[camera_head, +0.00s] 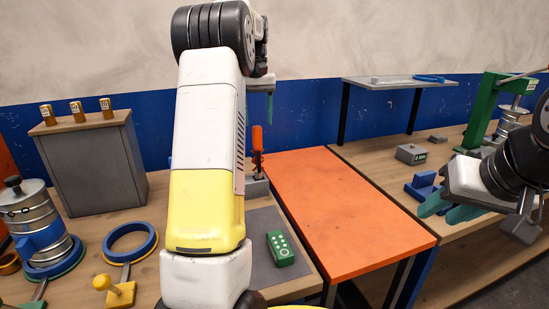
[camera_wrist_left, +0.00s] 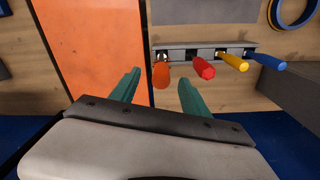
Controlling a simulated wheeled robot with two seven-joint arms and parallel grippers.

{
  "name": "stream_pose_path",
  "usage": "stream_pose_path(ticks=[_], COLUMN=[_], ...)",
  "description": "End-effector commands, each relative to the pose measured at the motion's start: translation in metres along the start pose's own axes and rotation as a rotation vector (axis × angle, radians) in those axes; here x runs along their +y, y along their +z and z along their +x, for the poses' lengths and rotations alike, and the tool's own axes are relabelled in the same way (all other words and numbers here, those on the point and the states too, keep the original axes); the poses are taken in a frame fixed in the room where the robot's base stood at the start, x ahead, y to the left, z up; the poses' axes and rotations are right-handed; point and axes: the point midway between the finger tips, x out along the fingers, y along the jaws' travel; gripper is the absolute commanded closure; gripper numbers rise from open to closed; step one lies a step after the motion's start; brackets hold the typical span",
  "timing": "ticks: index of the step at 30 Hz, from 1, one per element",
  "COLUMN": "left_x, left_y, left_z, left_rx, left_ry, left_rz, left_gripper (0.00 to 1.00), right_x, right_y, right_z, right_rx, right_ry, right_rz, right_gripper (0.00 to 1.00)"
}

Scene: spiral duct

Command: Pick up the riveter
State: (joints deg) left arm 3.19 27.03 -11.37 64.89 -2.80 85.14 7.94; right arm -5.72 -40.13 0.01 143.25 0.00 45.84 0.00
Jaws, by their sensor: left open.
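A tool rack (camera_wrist_left: 205,50) holds tools with orange, red, yellow and blue handles in the left wrist view. The orange-handled tool (camera_wrist_left: 161,76) is probably the riveter, but its working end is hidden. It also shows upright in the head view (camera_head: 257,139), beside my left arm. My left gripper (camera_wrist_left: 158,82) is open and empty, its green fingers pointing toward the rack with the orange handle appearing between their tips. In the head view it (camera_head: 262,84) shows above the orange handle, mostly hidden by my arm. My right gripper (camera_head: 447,208) is open and empty at the right.
An orange table panel (camera_head: 345,210) lies right of the rack. A green device with buttons (camera_head: 280,248) lies on a grey mat. A grey cabinet (camera_head: 92,165), metal canister (camera_head: 38,225) and blue ring (camera_head: 130,243) stand left. A green press (camera_head: 487,110) and grey box (camera_head: 411,154) stand right.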

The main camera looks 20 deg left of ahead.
Motion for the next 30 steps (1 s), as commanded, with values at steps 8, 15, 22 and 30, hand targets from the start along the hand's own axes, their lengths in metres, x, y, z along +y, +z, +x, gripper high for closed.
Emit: stream_pose_path(ticks=[8,15,22,30], left_x=[-0.004,-0.004,-0.005,-0.005], left_y=[-0.012,-0.01,-0.009,-0.009], left_z=[0.022,0.051,0.083,0.088], left_rx=[-0.025,-0.023,-0.022,-0.02], left_ry=[-0.022,-0.021,-0.021,-0.02], left_rz=[-0.018,-0.017,-0.017,-0.016], left_gripper=[0.46,0.46,0.46,0.46], right_x=[0.0,0.0,0.0,0.0], right_y=[0.0,0.0,0.0,0.0], right_z=[0.0,0.0,0.0,0.0], right_rx=[0.0,0.0,0.0,0.0], right_ry=[0.0,0.0,0.0,0.0], right_rz=[0.0,0.0,0.0,0.0], right_gripper=[0.64,0.64,0.64,0.64])
